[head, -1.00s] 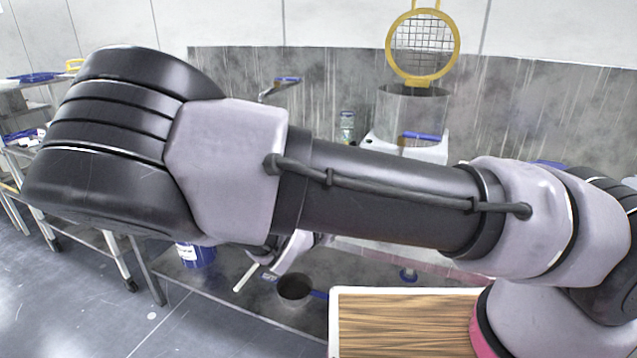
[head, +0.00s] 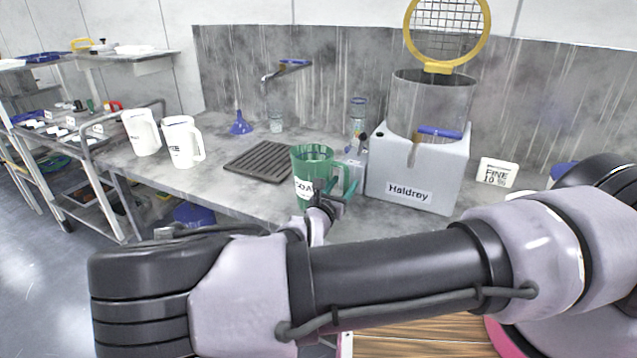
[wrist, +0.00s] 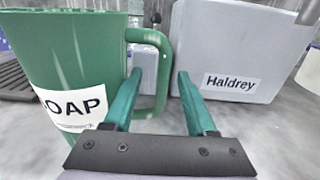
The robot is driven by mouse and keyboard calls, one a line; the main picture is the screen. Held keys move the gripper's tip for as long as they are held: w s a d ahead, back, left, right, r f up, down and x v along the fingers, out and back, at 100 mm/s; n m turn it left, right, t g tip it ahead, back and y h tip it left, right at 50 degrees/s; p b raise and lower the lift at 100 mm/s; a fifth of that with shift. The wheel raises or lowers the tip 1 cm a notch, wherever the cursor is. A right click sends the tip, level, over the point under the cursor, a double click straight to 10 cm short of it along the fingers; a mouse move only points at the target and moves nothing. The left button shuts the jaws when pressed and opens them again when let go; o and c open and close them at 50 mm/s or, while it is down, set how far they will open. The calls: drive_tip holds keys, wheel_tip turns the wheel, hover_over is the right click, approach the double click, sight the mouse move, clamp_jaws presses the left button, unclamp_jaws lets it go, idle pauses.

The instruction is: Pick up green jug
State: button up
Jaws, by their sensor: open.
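The green jug (head: 311,175), with a white label reading "OAP" in the wrist view (wrist: 75,60), stands upright on the grey worktop. Its handle points right. My gripper (head: 343,190) is open in front of the jug's right side. In the wrist view, my gripper (wrist: 155,92) has its green fingers spread. The left finger overlaps the lower part of the handle (wrist: 158,75), which shows between the fingers. I cannot tell whether the finger touches the jug. Nothing is held.
The grey Haldrey machine (head: 415,175) stands close on the right. A dark slatted grate (head: 262,160) lies left of the jug. Two white jugs (head: 181,142) stand farther left. A label block (head: 497,172) is at the right. Bare worktop (head: 225,185) shows at the front left.

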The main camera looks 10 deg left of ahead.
drive_tip(key=x, duration=0.5)
drive_tip(key=shift+d, duration=0.15)
drive_tip(key=shift+s, duration=0.1)
clamp_jaws()
drive_tip(key=shift+r, duration=0.15)
idle(1.0)
